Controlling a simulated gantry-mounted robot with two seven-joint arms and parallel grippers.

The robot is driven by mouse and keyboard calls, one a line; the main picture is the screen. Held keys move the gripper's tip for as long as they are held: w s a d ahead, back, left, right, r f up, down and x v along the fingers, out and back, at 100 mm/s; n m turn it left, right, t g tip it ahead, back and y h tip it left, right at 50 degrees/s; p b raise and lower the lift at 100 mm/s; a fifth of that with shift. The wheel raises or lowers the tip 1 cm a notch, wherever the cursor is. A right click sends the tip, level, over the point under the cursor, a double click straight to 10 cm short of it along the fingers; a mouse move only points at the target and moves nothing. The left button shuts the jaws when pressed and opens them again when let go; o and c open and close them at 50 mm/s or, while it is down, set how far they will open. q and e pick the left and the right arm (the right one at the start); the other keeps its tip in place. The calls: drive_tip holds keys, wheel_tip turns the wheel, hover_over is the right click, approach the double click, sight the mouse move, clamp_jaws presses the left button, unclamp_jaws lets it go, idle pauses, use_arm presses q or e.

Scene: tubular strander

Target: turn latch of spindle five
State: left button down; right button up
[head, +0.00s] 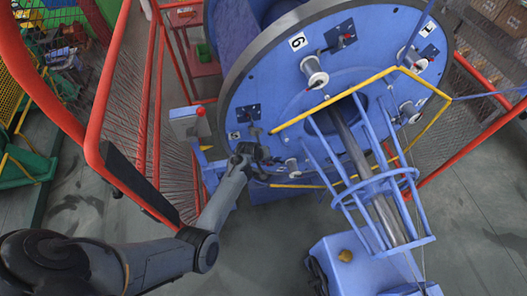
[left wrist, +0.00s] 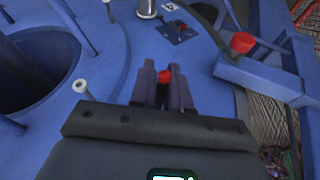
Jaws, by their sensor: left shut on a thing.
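The large blue disc (head: 285,105) of the strander fills the upper middle of the head view. The number 5 label (head: 234,135) is at its left edge, near a dark latch plate (head: 248,113). My left gripper (head: 250,150) is at the disc's lower left, just below that plate. In the left wrist view its fingers (left wrist: 163,88) are closed around a small part with a red tip (left wrist: 165,76). The fingers hide most of this part, so its turned position cannot be told. My right gripper is in neither view.
A yellow bar frame (head: 350,95) and a blue rod cage (head: 375,190) stand right of the gripper. A red-railed mesh guard (head: 135,120) is on the left. A box with a red button (head: 200,112) is close to the disc's left edge.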

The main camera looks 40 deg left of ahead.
use_arm(q)
drive_tip(key=shift+s+d+r+n+g+h+p, duration=0.1)
drive_tip(key=shift+d+r+n+g+h+p, duration=0.2)
drive_tip(key=shift+g+h, duration=0.4)
drive_tip(key=shift+s+r+n+g+h+p, duration=0.1)
drive_tip(key=shift+g+h+p, duration=0.35)
drive_tip(key=shift+h, duration=0.35)
drive_tip(key=c, duration=1.2)
unclamp_jaws()
drive_tip(key=shift+r, duration=0.15)
drive_tip(key=shift+s+r, duration=0.1)
drive_tip(key=shift+r, duration=0.15)
drive_tip(key=v, duration=1)
drive_tip(key=shift+a, duration=0.1)
drive_tip(key=shift+f, duration=0.1)
